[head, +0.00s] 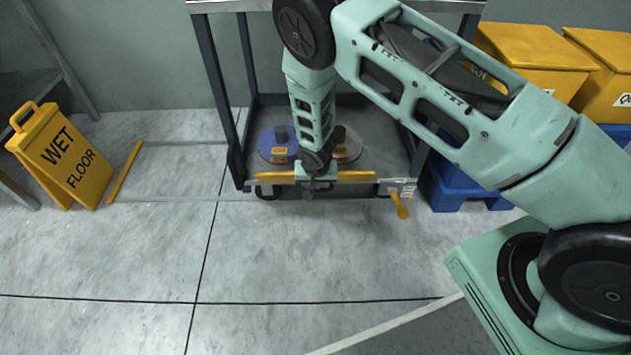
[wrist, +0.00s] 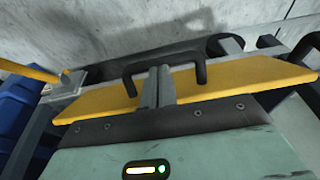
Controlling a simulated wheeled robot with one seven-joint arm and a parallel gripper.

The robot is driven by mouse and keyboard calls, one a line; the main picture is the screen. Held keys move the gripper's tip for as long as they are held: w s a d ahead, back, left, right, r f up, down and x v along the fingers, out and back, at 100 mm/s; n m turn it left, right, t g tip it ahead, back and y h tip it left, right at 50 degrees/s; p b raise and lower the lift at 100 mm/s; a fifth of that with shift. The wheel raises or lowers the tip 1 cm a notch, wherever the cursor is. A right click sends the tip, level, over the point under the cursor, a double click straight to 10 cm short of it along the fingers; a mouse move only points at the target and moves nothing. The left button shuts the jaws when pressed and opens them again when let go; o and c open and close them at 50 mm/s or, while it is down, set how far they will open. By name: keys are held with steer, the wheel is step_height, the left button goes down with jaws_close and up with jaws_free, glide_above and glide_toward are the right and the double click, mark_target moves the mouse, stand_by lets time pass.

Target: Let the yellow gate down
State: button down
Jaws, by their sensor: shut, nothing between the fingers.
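The yellow gate (head: 350,176) shows as a narrow strip along the front edge of the cart's lower shelf. In the wrist view the gate (wrist: 235,77) is a wide yellow board with a black bar handle (wrist: 190,64). My gripper (head: 309,193) points down at the middle of the gate. Its grey fingers (wrist: 158,88) are shut and empty beside the handle; I cannot tell whether they touch it. A yellow lever (head: 401,206) hangs from a grey bracket at the gate's right end, and the lever (wrist: 35,72) is at the left in the wrist view.
A blue-topped reel (head: 272,152) and a pale disc (head: 350,152) sit on the cart shelf behind the gate. Dark cart posts (head: 217,95) flank it. A wet floor sign (head: 62,155) stands at left. Yellow bins (head: 530,55) stand at right. The floor in front is clear.

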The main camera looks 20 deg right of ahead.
step_height(320, 180, down, 11)
steer(key=s+t+h+b, duration=0.3)
steer(key=t+b, duration=0.6)
steer(key=b, duration=0.2)
steer(key=shift+a+r+b, duration=0.15)
steer(key=shift+a+b, duration=0.25)
steer(key=shift+a, duration=0.05)
stand_by(0.4)
